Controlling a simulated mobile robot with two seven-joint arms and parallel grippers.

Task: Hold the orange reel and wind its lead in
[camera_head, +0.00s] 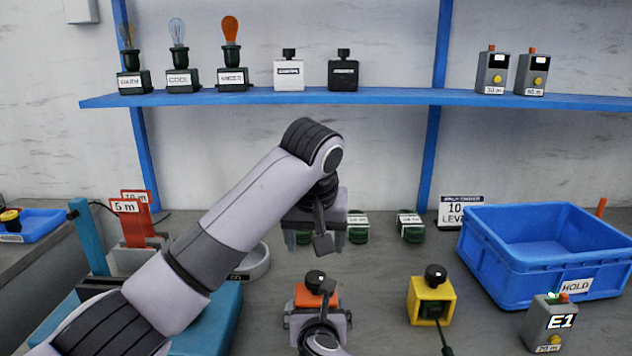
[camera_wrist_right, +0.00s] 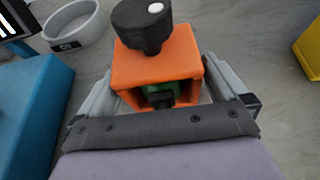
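The orange reel (camera_head: 317,296) stands on the grey bench at the lower middle, with a black knob on top. In the right wrist view the orange reel (camera_wrist_right: 157,66) shows a white dot on its knob and a green core with a dark piece in its open front. My right gripper (camera_head: 318,318) has its grey fingers on both sides of the reel, seemingly touching it; it also shows in the right wrist view (camera_wrist_right: 162,92). My left gripper (camera_head: 315,238) hangs above and behind the reel, fingers apart and empty. I cannot make out the reel's lead.
A yellow reel (camera_head: 432,300) with a dark lead stands to the right. A blue block (camera_head: 215,322) and grey round dish (camera_head: 254,264) are at left. Green coils (camera_head: 358,228) lie behind.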

